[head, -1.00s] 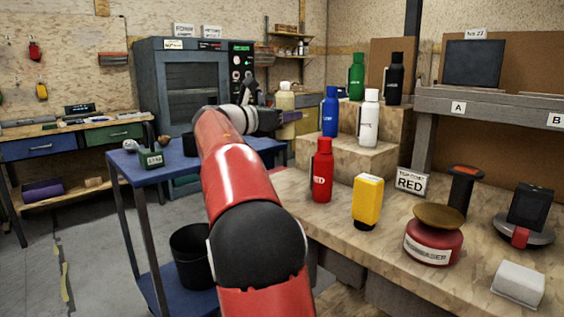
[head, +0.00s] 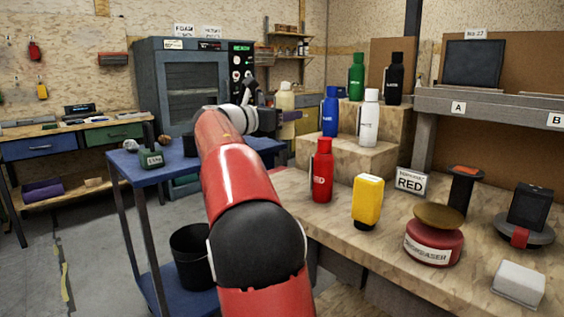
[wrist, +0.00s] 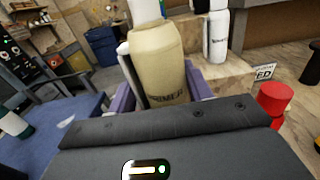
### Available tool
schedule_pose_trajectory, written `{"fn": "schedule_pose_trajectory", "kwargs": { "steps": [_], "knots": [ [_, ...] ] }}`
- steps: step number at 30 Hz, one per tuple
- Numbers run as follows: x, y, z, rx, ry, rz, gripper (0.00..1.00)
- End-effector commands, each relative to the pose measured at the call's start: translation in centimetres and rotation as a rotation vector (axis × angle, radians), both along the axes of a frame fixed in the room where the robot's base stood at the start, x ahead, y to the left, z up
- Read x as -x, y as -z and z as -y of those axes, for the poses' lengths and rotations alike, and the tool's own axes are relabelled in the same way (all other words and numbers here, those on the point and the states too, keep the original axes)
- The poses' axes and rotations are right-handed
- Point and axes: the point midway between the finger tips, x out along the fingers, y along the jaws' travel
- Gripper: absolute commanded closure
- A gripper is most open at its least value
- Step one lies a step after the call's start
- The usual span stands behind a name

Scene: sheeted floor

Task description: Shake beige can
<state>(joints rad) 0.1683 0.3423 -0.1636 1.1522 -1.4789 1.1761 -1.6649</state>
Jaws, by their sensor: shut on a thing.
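The beige can (wrist: 158,65) fills the middle of the wrist view, upright or nearly so, with dark lettering low on its side and a pale cap. My gripper (wrist: 165,85) is shut on it, with purple finger pads at both sides of its body. In the head view the beige can (head: 285,97) shows beyond the end of my red arm, held in the air near the blue cart. My gripper (head: 283,115) is small there and partly hidden by my wrist.
A blue cart (head: 190,165) stands below my arm, with a small labelled green item on top. On the right, a wooden bench (head: 310,215) and steps hold red, blue, white, green and black bottles, a yellow container (head: 368,202) and a red degreaser pot (head: 433,240).

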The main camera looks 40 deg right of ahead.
Motion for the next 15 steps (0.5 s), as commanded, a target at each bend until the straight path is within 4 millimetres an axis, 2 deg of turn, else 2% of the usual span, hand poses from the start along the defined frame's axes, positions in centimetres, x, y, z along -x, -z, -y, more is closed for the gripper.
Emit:
{"fn": "schedule_pose_trajectory", "kwargs": {
  "steps": [1, 2, 3, 5, 6, 8, 11, 13, 15],
  "knots": [
    [0.1, -0.5, 0.0, 0.004, 0.0, 0.008, 0.58],
    [0.1, -1.8, 0.0, 0.007, 0.001, 0.016, 0.58],
    [0.1, -3.9, 0.0, 0.009, 0.001, 0.021, 0.58],
    [0.0, -6.1, 0.0, 0.008, 0.0, 0.02, 0.58],
    [0.0, -7.0, 0.0, 0.007, 0.0, 0.016, 0.58],
    [0.0, -7.4, 0.0, 0.005, 0.0, 0.009, 0.58],
    [0.1, -4.3, -0.1, -0.001, -0.002, -0.005, 0.58],
    [0.1, -1.3, 0.0, 0.0, 0.0, -0.007, 0.58],
    [0.1, -0.1, 0.0, 0.003, 0.0, 0.002, 0.58]
  ]
}}
